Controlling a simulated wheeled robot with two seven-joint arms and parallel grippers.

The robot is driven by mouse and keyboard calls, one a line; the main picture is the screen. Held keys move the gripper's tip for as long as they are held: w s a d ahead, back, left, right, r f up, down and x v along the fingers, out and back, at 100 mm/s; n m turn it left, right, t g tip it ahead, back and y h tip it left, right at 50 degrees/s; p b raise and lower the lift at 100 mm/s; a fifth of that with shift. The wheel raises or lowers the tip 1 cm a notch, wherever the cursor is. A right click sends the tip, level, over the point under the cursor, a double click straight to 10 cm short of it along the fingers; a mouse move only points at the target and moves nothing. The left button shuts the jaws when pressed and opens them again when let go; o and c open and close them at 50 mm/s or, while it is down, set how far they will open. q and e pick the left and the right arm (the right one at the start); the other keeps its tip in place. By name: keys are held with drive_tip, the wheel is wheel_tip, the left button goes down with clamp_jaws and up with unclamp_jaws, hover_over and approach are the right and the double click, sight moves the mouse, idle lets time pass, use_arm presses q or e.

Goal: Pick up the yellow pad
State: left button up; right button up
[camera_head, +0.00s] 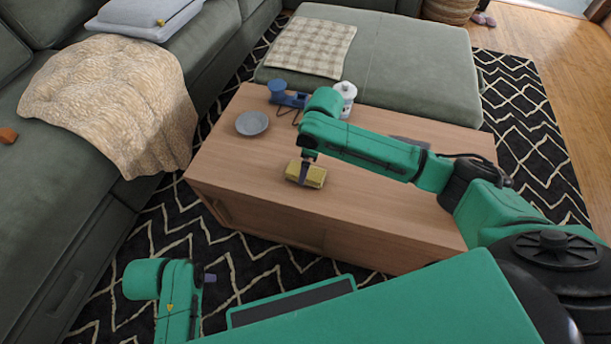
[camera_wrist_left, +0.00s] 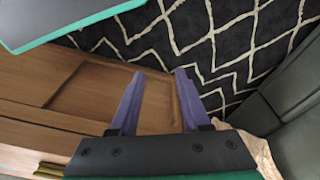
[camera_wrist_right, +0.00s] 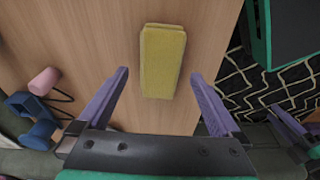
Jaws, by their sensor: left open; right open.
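The yellow pad (camera_head: 306,174) lies on the wooden coffee table (camera_head: 365,208), near its front edge. In the right wrist view the yellow pad (camera_wrist_right: 162,62) lies just ahead of my right gripper (camera_wrist_right: 158,82), roughly lined up with the gap between the fingers. The right gripper's fingers are apart and empty. In the head view my right gripper (camera_head: 305,170) hangs at the pad and partly covers it. My left gripper (camera_wrist_left: 160,75) is open and empty, low in front of the table's side; in the head view it shows (camera_head: 209,278) at the lower left.
On the table are a grey plate (camera_head: 252,123), a blue object (camera_head: 285,95) with a dark cord, and a white canister (camera_head: 345,95). A green sofa (camera_head: 60,215) with a cream blanket (camera_head: 115,100) is at left. A green ottoman (camera_head: 420,70) stands behind the table.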

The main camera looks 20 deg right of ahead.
drive_tip(key=f, duration=0.1)
drive_tip(key=f+b, duration=0.1)
drive_tip(key=f, duration=0.1)
drive_tip(key=shift+w+a, duration=0.1)
drive_tip(key=shift+a, duration=0.1)
drive_tip(key=c, duration=1.3)
use_arm(q)
drive_tip(key=r, duration=0.3)
drive_tip(key=shift+s+d+r, duration=0.1)
drive_tip(key=shift+s+r, duration=0.15)
drive_tip(key=shift+s, duration=0.05)
use_arm(e)
drive_tip(key=shift+r+p, duration=0.35)
use_arm(q)
wheel_tip(320, 180, down, 15)
drive_tip(key=s+a+p, duration=0.2)
drive_tip(key=s+p, duration=0.1)
drive_tip(key=p, duration=0.3)
drive_tip(key=shift+a+y, duration=0.3)
drive_tip(key=shift+a, duration=0.1)
use_arm(e)
wheel_tip(320, 180, up, 19)
drive_tip(key=shift+r, duration=0.15)
